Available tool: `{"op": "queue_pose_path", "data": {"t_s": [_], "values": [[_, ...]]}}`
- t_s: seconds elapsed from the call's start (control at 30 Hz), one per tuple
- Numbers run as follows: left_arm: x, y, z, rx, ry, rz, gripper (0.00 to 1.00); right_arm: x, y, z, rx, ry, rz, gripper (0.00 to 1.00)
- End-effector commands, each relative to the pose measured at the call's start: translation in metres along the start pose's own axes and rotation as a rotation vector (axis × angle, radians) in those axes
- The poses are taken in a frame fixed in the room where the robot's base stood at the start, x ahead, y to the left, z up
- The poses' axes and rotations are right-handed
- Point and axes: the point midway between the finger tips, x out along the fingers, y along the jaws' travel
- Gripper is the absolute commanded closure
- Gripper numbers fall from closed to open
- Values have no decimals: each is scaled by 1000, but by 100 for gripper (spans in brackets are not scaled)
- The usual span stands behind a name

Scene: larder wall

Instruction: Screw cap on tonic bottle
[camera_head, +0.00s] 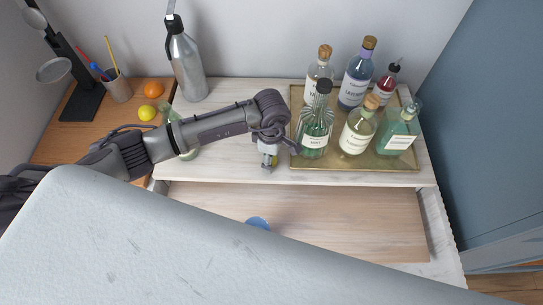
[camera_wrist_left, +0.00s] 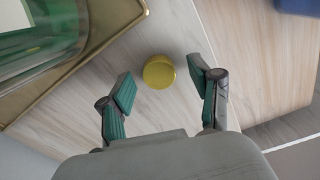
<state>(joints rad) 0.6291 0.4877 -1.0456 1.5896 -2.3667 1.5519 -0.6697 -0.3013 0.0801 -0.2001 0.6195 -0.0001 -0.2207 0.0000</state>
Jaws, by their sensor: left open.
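A round gold cap (camera_wrist_left: 158,72) lies on the pale wooden top, seen from above in the left wrist view. My left gripper (camera_head: 268,158) is open and points down left of the gold tray in the head view. Its two green-padded fingers stand on either side of the cap, and no contact is visible. Several bottles stand on the tray, among them a dark-topped green bottle (camera_head: 315,125) and a paler green bottle (camera_head: 401,130). Their labels are too small for me to tell surely which is the tonic bottle. My right gripper is out of view.
The gold tray (camera_head: 355,165) fills the right of the top; its rim (camera_wrist_left: 92,48) is close to my left fingers. A steel bottle (camera_head: 186,65) stands at the back left. Greenish glass (camera_head: 188,154) is partly hidden by my arm. Below is a lower wooden surface with a blue item (camera_head: 258,222).

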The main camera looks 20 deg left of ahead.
Motion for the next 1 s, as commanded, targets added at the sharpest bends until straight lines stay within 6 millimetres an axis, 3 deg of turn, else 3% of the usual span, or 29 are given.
{"op": "queue_pose_path", "data": {"t_s": [0.33,0.6,1.0], "values": [[2,0,0,0,0,1,38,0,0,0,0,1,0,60],[1,0,0,-1,0,1,80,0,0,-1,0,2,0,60],[-2,1,0,0,0,3,80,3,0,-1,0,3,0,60]]}}
